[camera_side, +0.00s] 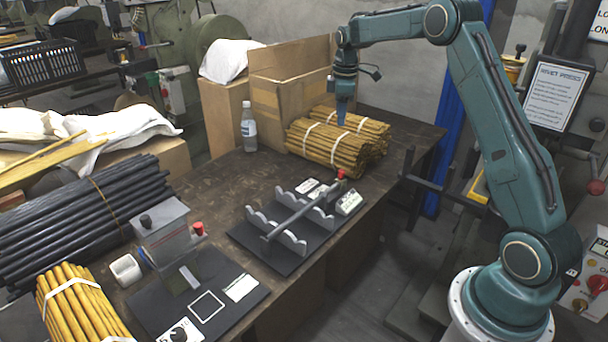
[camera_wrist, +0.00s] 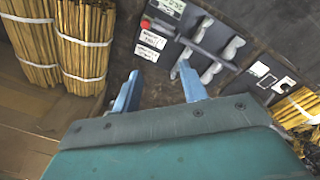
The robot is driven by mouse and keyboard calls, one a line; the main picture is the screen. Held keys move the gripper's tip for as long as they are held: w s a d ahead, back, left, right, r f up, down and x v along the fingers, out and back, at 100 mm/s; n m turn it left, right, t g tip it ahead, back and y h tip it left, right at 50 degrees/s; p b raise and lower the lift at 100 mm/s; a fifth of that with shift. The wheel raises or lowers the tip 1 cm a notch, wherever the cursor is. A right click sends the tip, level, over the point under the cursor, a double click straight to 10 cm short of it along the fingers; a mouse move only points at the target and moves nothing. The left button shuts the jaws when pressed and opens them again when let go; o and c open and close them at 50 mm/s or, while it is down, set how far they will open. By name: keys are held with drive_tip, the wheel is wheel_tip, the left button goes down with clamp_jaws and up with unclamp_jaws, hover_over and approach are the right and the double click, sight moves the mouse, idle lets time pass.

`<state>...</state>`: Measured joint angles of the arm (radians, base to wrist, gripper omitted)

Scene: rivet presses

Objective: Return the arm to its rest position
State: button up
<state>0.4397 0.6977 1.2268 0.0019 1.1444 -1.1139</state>
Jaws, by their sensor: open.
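My gripper (camera_side: 341,112) hangs pointing down in the side view, above the far end of the workbench and close to the bundles of yellow rods (camera_side: 330,143). In the wrist view my gripper (camera_wrist: 157,88) shows two blue fingers spread apart with nothing between them. A grey rod (camera_side: 289,219) lies across the notched grey supports on a black fixture plate (camera_side: 250,240). In the wrist view the fixture plate (camera_wrist: 172,50) lies beyond the fingertips. My arm reaches over from the right side.
A cardboard box (camera_side: 275,90) stands behind the yellow bundles. A water bottle (camera_side: 249,128) stands beside them. A bundle of black rods (camera_side: 80,215) and a grey press block (camera_side: 165,232) with a red knob are at the left. Bare bench (camera_side: 215,180) lies left of the fixture.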

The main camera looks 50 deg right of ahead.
drive_tip(key=s+a+r+m+t, duration=0.2)
drive_tip(key=s+a+r+m, duration=0.2)
drive_tip(key=s+a+r, duration=1.1)
drive_tip(key=s+a+f+m+t, duration=0.1)
drive_tip(key=s+a, duration=0.3)
drive_tip(key=s, duration=0.5)
drive_tip(key=s+a+f+m+t, duration=0.1)
drive_tip(key=s+a, duration=0.4)
drive_tip(key=s, duration=0.5)
wheel_tip(320, 180, down, 3)
drive_tip(key=shift+s+a+r+m+t, duration=0.15)
drive_tip(key=shift+a+m+t, duration=0.2)
drive_tip(key=shift+m, duration=0.55)
